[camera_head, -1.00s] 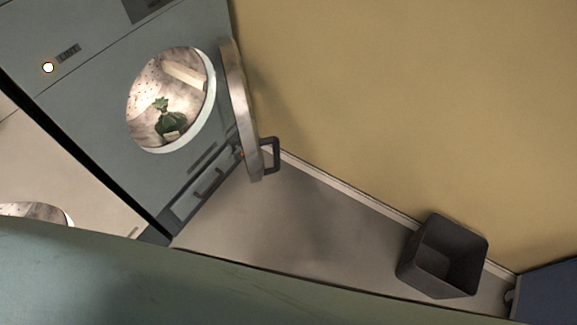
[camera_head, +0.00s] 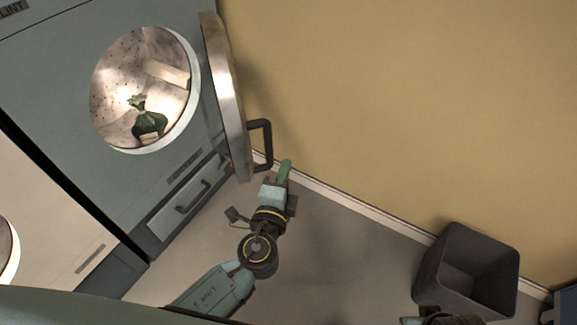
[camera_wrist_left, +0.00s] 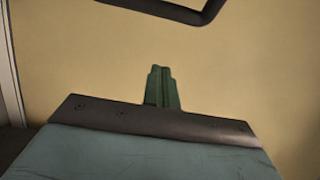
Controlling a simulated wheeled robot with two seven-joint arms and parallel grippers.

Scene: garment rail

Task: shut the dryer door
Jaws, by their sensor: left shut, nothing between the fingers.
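The dryer (camera_head: 60,60) is grey-green, with a round lit opening. Its door (camera_head: 228,95) stands wide open, seen nearly edge-on, hinged at the right of the opening. A dark handle (camera_head: 262,145) sticks out from the door's right side. My left gripper (camera_head: 285,170) is shut and empty, just below and right of the handle, apart from it in the picture. In the left wrist view its closed green fingers (camera_wrist_left: 162,88) point at the yellow wall, and part of the handle (camera_wrist_left: 190,14) crosses the top. A bit of my right arm shows at the bottom edge; its fingers are not visible.
Inside the drum lie a green tied bag (camera_head: 148,118) and a pale block (camera_head: 168,73). A dark bin (camera_head: 468,270) stands by the yellow wall (camera_head: 420,100) at lower right. A drawer (camera_head: 187,198) is below the opening. Floor between dryer and bin is clear.

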